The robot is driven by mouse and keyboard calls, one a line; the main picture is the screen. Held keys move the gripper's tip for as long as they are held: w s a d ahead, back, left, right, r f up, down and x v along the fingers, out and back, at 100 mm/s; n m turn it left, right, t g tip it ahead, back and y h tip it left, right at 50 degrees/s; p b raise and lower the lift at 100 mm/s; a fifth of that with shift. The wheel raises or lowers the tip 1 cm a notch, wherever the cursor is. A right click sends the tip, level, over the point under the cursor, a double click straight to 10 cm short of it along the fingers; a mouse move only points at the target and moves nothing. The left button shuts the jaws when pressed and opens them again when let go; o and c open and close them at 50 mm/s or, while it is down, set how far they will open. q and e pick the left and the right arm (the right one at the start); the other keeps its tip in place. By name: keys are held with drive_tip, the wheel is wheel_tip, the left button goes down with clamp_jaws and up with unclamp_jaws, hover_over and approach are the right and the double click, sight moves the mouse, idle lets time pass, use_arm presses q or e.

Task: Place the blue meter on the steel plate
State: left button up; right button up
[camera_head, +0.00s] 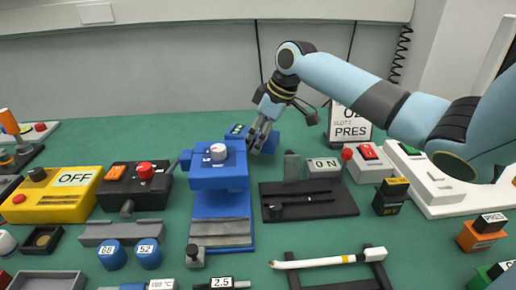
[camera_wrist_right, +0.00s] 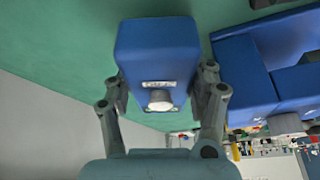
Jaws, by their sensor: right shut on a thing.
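The blue meter (camera_head: 271,144) is behind the blue machine in the head view, partly hidden by my gripper and that machine. In the right wrist view it is a blue box (camera_wrist_right: 157,50) with a pale round knob and a small label. My right gripper (camera_head: 259,142) is shut on it, one finger on each side; the fingers also show in the wrist view (camera_wrist_right: 162,85). A grey metal-looking plate (camera_head: 221,233) lies on the blue machine's base; another grey plate (camera_head: 122,233) lies left of it. I cannot tell which is the steel plate. My left gripper is out of view.
The blue machine (camera_head: 218,178) stands close in front of the held meter and beside it in the wrist view (camera_wrist_right: 292,88). Yellow and black boxes stand left. Green tabletop behind is mostly clear.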

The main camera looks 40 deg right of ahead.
drive_tip(key=shift+f, duration=1.95)
drive_tip(key=o, duration=1.5)
